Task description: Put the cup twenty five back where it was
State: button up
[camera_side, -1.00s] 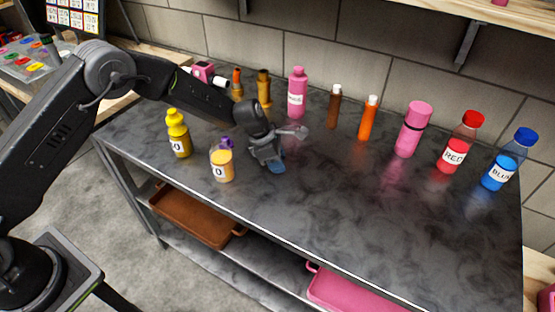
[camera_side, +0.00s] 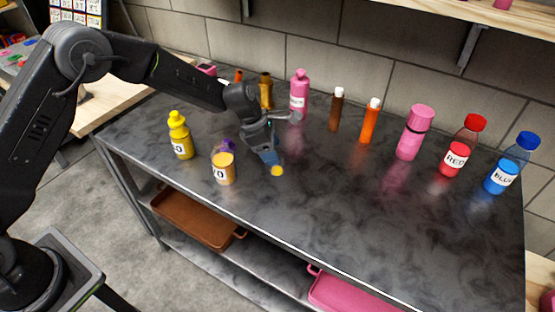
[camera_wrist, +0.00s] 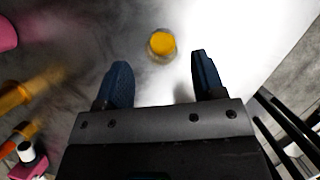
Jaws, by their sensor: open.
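A small clear cup with a yellow-orange fill (camera_side: 277,171) stands on the dark table just below my gripper (camera_side: 268,155). My fingers partly hide it in the side view, and I cannot read a number on it. In the wrist view the same cup (camera_wrist: 162,44) stands upright ahead of my open fingertips (camera_wrist: 160,75), between their lines and apart from them. My gripper is open and empty.
A yellow bottle (camera_side: 180,135) stands at left. A pink bottle (camera_side: 299,95), brown bottle (camera_side: 336,110), orange bottle (camera_side: 370,122), pink flask (camera_side: 414,133), red bottle (camera_side: 459,147) and blue bottle (camera_side: 510,165) line the back. The front middle and right of the table are clear.

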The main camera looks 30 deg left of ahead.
jog(key=s+a+r+m+t+y, duration=0.1)
jog(key=s+a+r+m, duration=0.2)
jog(key=s+r+m, duration=0.55)
jog(key=s+a+r+m, duration=0.2)
jog(key=s+a+r, duration=0.3)
jog(key=r, duration=0.8)
jog(key=s+a+r+m+t+y, duration=0.1)
jog(key=s+a+m, duration=0.1)
jog(key=s+m, duration=0.4)
jog(key=s+a+m+t+y, duration=0.1)
jog(key=s+m, duration=0.6)
jog(key=s, duration=0.7)
jog(key=shift+s+a+r+y, duration=0.3)
jog(key=shift+a+r+y, duration=0.1)
jog(key=shift+y, duration=0.1)
